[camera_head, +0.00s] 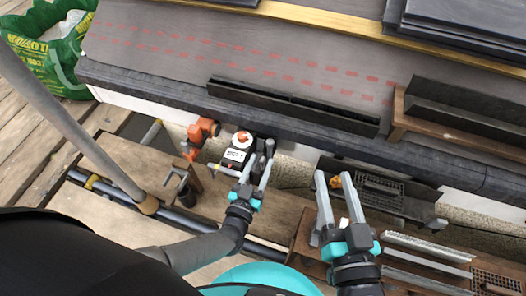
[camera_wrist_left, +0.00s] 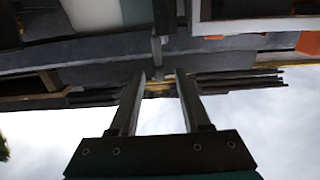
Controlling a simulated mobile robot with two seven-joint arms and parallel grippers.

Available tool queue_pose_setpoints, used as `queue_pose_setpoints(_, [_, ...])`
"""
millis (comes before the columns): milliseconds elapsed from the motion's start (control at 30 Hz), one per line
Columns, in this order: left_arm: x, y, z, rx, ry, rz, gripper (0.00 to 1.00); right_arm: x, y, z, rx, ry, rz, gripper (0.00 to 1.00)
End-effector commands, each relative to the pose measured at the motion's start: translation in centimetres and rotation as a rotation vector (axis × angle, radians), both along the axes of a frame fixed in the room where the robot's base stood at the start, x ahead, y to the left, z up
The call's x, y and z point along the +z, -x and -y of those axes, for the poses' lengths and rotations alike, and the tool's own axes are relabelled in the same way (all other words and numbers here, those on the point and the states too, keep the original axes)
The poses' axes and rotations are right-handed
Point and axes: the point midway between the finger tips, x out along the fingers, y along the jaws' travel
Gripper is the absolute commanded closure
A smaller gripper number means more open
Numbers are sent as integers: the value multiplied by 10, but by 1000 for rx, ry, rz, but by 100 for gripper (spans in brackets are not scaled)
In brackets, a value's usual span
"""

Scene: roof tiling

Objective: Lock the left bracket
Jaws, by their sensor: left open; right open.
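An orange clamp-like part (camera_head: 200,132) sits at the roof's lower edge, left of centre. Just right of it is a black-and-white device with an orange-ringed top (camera_head: 238,148). I cannot tell which part is the left bracket. My left gripper (camera_head: 259,160) is open, its fingertips beside the right side of that device; contact cannot be told. In the left wrist view the two fingers (camera_wrist_left: 160,78) stand apart with nothing gripped between them. My right gripper (camera_head: 336,178) is open and empty, with a small orange part (camera_head: 335,182) between its fingertips, at the dark trough's left end.
A dark trough (camera_head: 385,198) with a mesh basket lies below the roof edge at right. A long black bar (camera_head: 290,104) lies on the roof. Planks and pipes (camera_head: 180,215) run in front of the wall. A green-white bag (camera_head: 50,50) stands at upper left.

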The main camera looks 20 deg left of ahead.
Motion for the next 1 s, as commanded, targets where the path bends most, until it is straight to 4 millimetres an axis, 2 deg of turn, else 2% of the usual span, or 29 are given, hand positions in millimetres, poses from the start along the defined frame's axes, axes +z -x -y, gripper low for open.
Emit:
queue_pose_setpoints(400, [0,0,1,1,1,1,54,-2,2,-1,1,-4,-1,50])
queue_pose_setpoints(800, [0,0,1,1,1,1,99,-3,2,-1,2,-2,-5,50])
queue_pose_setpoints(1000, [0,0,1,1,1,1,100,-2,2,-1,3,-2,-4,50])
